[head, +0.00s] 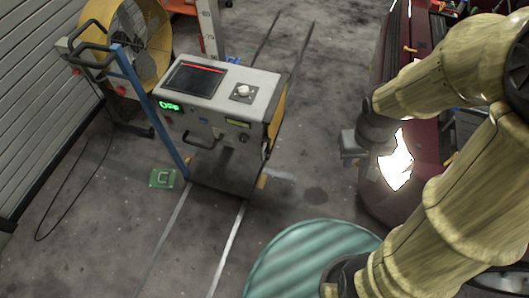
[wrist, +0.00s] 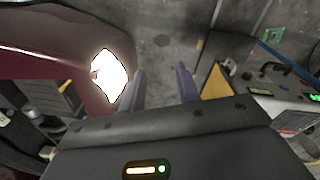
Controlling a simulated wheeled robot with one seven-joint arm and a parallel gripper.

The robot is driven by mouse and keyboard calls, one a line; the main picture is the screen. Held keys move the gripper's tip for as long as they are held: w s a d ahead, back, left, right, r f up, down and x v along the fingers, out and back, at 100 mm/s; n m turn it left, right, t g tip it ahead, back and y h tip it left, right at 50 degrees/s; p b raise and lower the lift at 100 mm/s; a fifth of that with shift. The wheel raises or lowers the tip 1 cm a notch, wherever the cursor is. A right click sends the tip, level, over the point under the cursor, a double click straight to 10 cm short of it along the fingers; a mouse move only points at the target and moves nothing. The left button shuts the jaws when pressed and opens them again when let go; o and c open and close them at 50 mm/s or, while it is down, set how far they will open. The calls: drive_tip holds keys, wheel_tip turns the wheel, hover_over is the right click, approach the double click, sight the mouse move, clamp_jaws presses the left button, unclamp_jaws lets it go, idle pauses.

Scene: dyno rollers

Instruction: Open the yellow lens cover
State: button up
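I cannot pick out a yellow lens cover for certain in either view. A small yellowish strip (head: 238,123) shows on the front of the grey-white cart (head: 255,80), too small to identify. The cart has a dark screen (head: 194,78), a white knob (head: 243,91) and a green "OFF" display (head: 169,106). My gripper (head: 347,150) hangs right of the cart, beside the dark red car (head: 383,205). In the wrist view my gripper (wrist: 161,82) has its two fingers apart with nothing between them. The cart's yellow side panel (wrist: 215,85) lies to their right.
The car's bright lamp (head: 397,163) is close to my gripper. A yellow fan (head: 138,45) stands behind the cart at left. A teal striped round surface (head: 300,262) is at the bottom. A green card (head: 162,178) lies on the floor. Floor between cart and car is open.

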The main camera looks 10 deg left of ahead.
drive_tip(key=a+f+n+t+h+b, duration=0.1)
drive_tip(key=a+f+n+h+b, duration=0.4)
drive_tip(key=f+n, duration=0.35)
drive_tip(key=a+f+n+t+h+b, duration=0.1)
drive_tip(key=a+f+n+h+b, duration=0.45)
drive_tip(key=f, duration=0.45)
drive_tip(key=s+a+f+n+t+y+b, duration=0.1)
drive_tip(key=a+f+n+t+y+b, duration=0.2)
drive_tip(key=a+f+n+t, duration=0.3)
drive_tip(key=s+a+f+n+t+y+b, duration=0.1)
drive_tip(key=a+f+n+t+y+b, duration=0.2)
drive_tip(key=a, duration=1.1)
wheel_tip(320, 180, down, 3)
drive_tip(key=n+t+b, duration=0.2)
drive_tip(key=n+t, duration=0.3)
drive_tip(key=n, duration=0.1)
drive_tip(key=shift+a+n+t, duration=0.2)
drive_tip(key=shift+n+t, duration=0.1)
drive_tip(key=shift+n, duration=0.1)
drive_tip(key=b+x, duration=0.1)
drive_tip(key=x, duration=1.6)
drive_tip(key=shift+w, duration=0.25)
drive_tip(key=shift+c, duration=0.2)
